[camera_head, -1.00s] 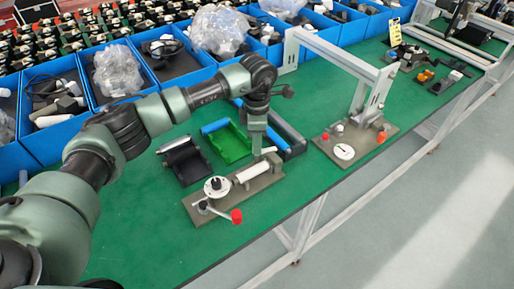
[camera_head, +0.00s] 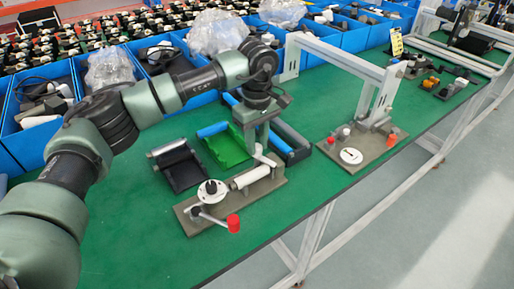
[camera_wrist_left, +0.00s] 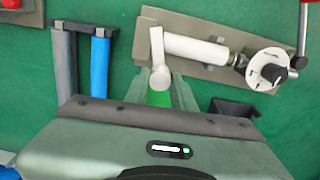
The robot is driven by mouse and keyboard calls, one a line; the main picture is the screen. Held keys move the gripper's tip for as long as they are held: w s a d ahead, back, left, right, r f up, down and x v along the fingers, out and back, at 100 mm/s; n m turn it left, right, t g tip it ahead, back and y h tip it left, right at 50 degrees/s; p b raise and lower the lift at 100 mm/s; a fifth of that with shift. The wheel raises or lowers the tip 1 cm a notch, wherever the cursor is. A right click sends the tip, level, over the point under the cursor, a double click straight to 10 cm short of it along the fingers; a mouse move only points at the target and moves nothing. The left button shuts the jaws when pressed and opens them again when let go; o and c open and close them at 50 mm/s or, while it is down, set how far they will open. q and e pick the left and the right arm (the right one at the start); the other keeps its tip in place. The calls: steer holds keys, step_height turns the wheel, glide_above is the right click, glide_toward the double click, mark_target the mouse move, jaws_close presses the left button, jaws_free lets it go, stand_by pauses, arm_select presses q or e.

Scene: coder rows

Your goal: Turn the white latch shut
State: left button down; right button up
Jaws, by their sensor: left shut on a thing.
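The white latch (camera_wrist_left: 158,52) is a short lever at the end of a white cylinder (camera_wrist_left: 197,49) on a grey-brown board (camera_wrist_left: 225,70). In the left wrist view it stands across the cylinder's axis. My left gripper (camera_wrist_left: 160,84) is shut on its near, rounded end. In the head view my left gripper (camera_head: 262,150) points down at the far right end of the board (camera_head: 262,190), and its fingers partly hide the latch (camera_head: 270,160). My right gripper is in neither view.
The same board carries a white dial (camera_head: 212,192) and a crank with a red knob (camera_head: 233,223). Green and black trays (camera_head: 225,147) lie behind. A grey gantry (camera_head: 335,55) over another board stands to the right. Blue bins line the back. Green table shows in front.

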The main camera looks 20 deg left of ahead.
arm_select(q)
steer(key=shift+m+b, duration=0.6)
steer(key=shift+m, duration=1.4)
steer(key=c, duration=1.2)
jaws_free()
step_height(320, 180, up, 8)
steer(key=shift+f+b, duration=0.1)
steer(key=shift+b, duration=0.35)
